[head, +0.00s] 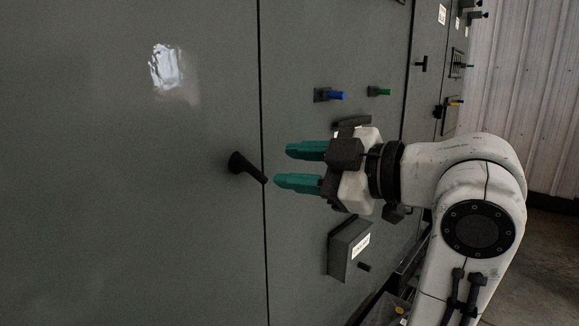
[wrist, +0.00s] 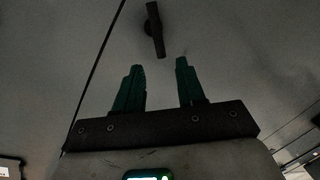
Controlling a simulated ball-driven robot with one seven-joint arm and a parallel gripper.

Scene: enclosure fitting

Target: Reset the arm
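My gripper (head: 290,167) is at the middle of the head view, at the end of my white arm. Its two teal fingers are parted and nothing is between them. They point left toward a black door handle (head: 246,167) on the grey enclosure (head: 130,230). In the wrist view the fingers (wrist: 158,65) show apart, and the handle (wrist: 154,30) stands just beyond their tips, in line with the gap. The fingers look clear of the handle, though the exact distance is hard to tell.
More cabinet fittings (head: 455,103) and a corrugated wall (head: 525,90) are at the right.

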